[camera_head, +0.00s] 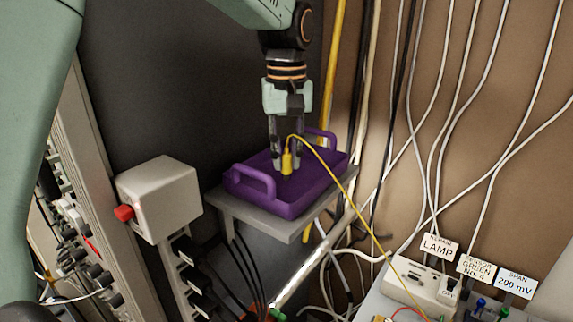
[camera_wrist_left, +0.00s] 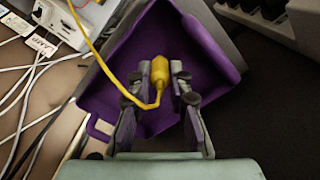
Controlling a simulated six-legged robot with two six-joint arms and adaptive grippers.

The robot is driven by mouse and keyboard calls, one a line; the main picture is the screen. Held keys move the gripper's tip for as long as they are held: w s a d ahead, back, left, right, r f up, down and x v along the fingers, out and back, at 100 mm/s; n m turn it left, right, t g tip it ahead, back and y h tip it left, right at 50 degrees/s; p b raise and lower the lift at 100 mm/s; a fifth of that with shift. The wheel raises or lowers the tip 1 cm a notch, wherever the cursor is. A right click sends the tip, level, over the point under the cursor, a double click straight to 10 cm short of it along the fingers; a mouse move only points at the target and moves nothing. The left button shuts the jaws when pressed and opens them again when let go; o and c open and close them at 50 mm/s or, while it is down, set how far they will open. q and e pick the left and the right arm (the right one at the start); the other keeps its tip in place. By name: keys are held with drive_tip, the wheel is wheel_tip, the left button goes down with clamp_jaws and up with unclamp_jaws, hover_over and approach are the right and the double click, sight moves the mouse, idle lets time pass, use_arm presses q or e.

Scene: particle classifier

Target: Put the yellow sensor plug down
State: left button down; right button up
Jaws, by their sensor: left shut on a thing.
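The yellow sensor plug (camera_head: 287,162) is between the fingers of my left gripper (camera_head: 284,165), which is shut on it. The plug hangs over the purple tray (camera_head: 285,205), and its yellow cable runs from it toward the lower right. In the left wrist view the plug (camera_wrist_left: 160,70) sits between the two fingertips (camera_wrist_left: 162,80) with the tray's purple floor (camera_wrist_left: 205,40) behind it. I cannot tell whether the plug touches the tray floor. My right gripper is not in view.
The tray stands on a small grey shelf (camera_head: 290,233). A white box with a red button (camera_head: 124,212) is to the left. Labelled equipment (camera_head: 425,285) stands at lower right. Several white cables hang along the brown wall at right.

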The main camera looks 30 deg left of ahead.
sight(285, 169)
use_arm(q)
drive_tip(key=f, duration=0.2)
drive_tip(key=shift+w+a+f, duration=0.2)
drive_tip(key=shift+a+f, duration=0.05)
drive_tip(key=shift+f, duration=0.15)
drive_tip(key=shift+w+a+f, duration=0.1)
drive_tip(key=shift+a+f, duration=0.25)
drive_tip(key=shift+s+d+r, duration=0.1)
drive_tip(key=shift+s+d, duration=0.2)
drive_tip(key=shift+d, duration=0.05)
drive_tip(key=shift+d+f, duration=0.15)
drive_tip(key=shift+f, duration=0.05)
drive_tip(key=c, duration=1.2)
unclamp_jaws()
drive_tip(key=shift+w+a+f, duration=0.25)
drive_tip(key=shift+w+a, duration=0.05)
drive_tip(key=shift+a, duration=0.15)
drive_tip(key=shift+s+d+r, duration=0.2)
drive_tip(key=shift+s+d, duration=0.05)
drive_tip(key=shift+d, duration=0.1)
drive_tip(key=shift+r, duration=0.1)
drive_tip(key=shift+w+r, duration=0.15)
drive_tip(key=shift+r, duration=0.25)
wheel_tip(285, 169, up, 11)
drive_tip(key=shift+f+b, duration=0.2)
drive_tip(key=shift+b, duration=0.2)
drive_tip(key=shift+r, duration=0.3)
drive_tip(key=shift+w+a+r, duration=0.1)
drive_tip(key=shift+a+r, duration=0.05)
drive_tip(key=shift+a, duration=0.1)
